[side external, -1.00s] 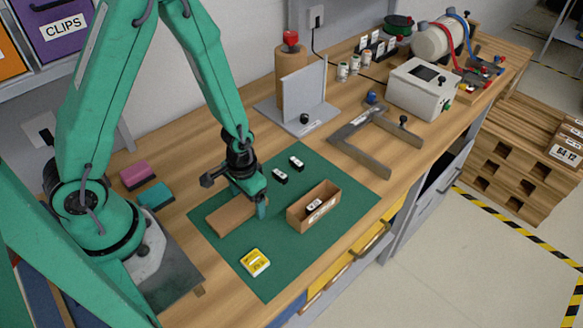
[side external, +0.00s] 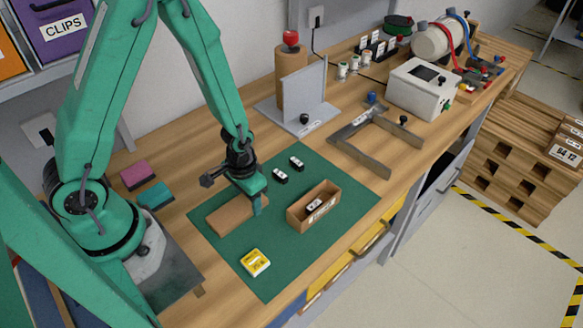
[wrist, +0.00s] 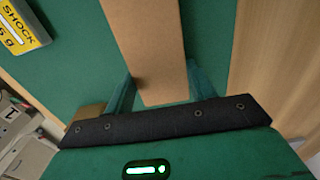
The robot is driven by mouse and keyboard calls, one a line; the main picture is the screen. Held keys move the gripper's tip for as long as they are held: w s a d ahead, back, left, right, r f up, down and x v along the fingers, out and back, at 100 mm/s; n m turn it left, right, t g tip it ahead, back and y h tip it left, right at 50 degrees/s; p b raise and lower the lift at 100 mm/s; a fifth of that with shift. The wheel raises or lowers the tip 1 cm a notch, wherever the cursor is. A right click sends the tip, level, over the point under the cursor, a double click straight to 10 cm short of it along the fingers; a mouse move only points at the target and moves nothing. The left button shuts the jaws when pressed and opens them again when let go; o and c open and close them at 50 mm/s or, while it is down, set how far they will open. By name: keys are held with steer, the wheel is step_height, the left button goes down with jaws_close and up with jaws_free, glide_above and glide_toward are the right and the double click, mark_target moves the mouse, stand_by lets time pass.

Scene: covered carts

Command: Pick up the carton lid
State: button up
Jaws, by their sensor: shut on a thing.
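The carton lid (side external: 232,215) is a long brown cardboard piece over the left part of the green mat. In the wrist view the lid (wrist: 150,40) runs up the picture between the two green fingers. My gripper (side external: 256,205) is shut on the lid near its right end, one finger on each side; it also shows in the wrist view (wrist: 160,88). I cannot tell whether the lid is clear of the mat. The open carton (side external: 306,219) stands to the right of the gripper with a black-and-white item (side external: 314,205) inside.
A yellow box (side external: 255,262) lies on the mat (side external: 300,260) in front of the lid. Two small black-and-white items (side external: 288,170) lie behind the carton. Pink and teal blocks (side external: 145,184) lie left. A grey angle plate (side external: 302,95) and a metal frame (side external: 365,145) stand behind.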

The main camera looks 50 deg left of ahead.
mark_target(248, 201)
steer(key=shift+r, duration=0.2)
steer(key=shift+r, duration=1.9)
steer(key=s+d+r, duration=0.6)
steer(key=s+d, duration=0.1)
steer(key=d, duration=0.2)
steer(key=shift+r, duration=0.4)
steer(key=shift+s+d, duration=0.1)
